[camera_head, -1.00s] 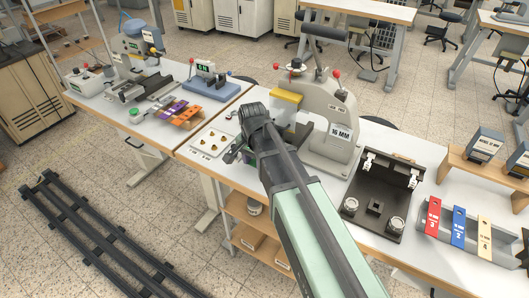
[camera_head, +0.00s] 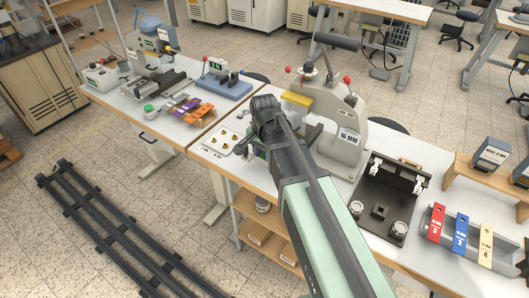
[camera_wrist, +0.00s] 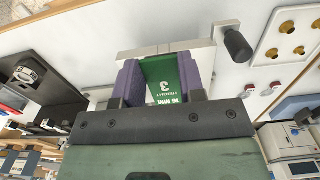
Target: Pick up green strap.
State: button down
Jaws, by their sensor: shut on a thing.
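The green strap (camera_wrist: 163,70), printed with white text and a 3, shows in the wrist view between the two purple finger pads of my gripper (camera_wrist: 162,84). The gripper is shut on the strap. The far end of the strap lies at a pale metal fixture (camera_wrist: 200,54) with a black knob; I cannot tell whether it touches it. In the head view my wrist is in front of the grey press marked 16 MM (camera_head: 348,137), and hides most of the fingers and strap.
A white plate with brass pieces (camera_head: 224,144) lies left of my wrist. A black fixture (camera_head: 395,190) stands right of the press. Red (camera_head: 436,222), blue (camera_head: 460,230) and yellow (camera_head: 485,243) straps are in a grey tray at the right. Purple and orange straps (camera_head: 185,108) lie on the left table.

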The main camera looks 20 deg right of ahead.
notch_tip(320, 180, up, 16)
jog(key=p, duration=1.4)
jog(key=shift+r+p, duration=0.25)
jog(key=shift+p, duration=0.1)
jog(key=shift+r, duration=0.1)
jog(key=shift+r+p, duration=1.45)
jog(key=shift+p, duration=0.1)
notch_tip(320, 180, up, 3)
jog(key=p, duration=0.3)
jog(key=shift+f, duration=0.15)
